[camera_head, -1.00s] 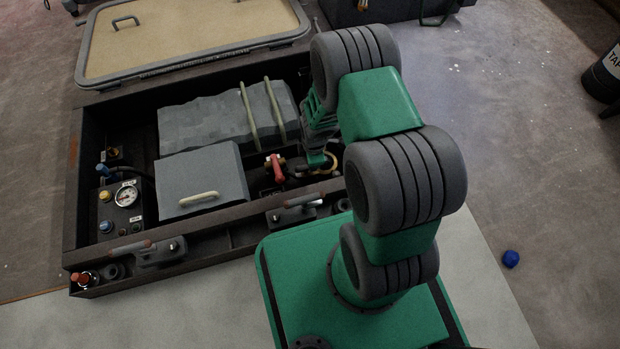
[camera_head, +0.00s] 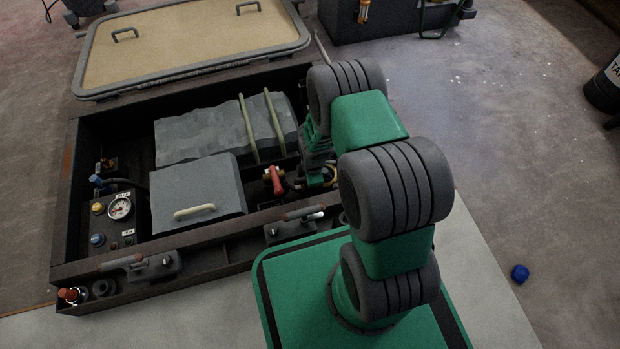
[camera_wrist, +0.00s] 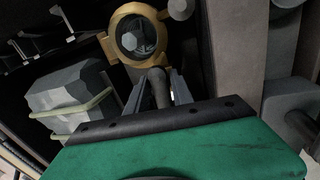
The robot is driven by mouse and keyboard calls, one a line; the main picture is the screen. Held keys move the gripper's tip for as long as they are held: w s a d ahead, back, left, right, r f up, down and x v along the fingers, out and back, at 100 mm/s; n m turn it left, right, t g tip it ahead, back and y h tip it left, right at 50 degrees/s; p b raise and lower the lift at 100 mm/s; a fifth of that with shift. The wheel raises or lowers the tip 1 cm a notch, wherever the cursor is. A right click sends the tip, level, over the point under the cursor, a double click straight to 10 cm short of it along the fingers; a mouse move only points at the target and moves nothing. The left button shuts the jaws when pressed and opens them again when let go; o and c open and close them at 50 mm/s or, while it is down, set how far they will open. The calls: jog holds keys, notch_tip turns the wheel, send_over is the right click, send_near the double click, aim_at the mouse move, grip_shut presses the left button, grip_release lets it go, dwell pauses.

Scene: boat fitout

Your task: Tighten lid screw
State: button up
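A brass ring fitting with a round glazed lid (camera_wrist: 138,35) shows at the top of the wrist view, with a pale round knob (camera_wrist: 180,9) at its right edge. In the wrist view my gripper (camera_wrist: 158,78) points toward this fitting, its two fingers apart. A dark rounded rod (camera_wrist: 158,90) stands between the fingers; whether they press on it is unclear. In the head view my gripper (camera_head: 316,176) is down in the right part of the dark open box, mostly hidden by my arm. Part of the brass fitting (camera_head: 331,175) shows beside it. I cannot clearly pick out the lid screw.
A red-handled valve (camera_head: 274,180) is just left of my gripper. Grey strapped block (camera_head: 205,128), grey case (camera_head: 196,194) and gauge panel (camera_head: 120,208) fill the box's left. The box's front wall (camera_head: 222,232) lies near. A tan hatch (camera_head: 195,35) lies behind.

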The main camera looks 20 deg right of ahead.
grip_shut()
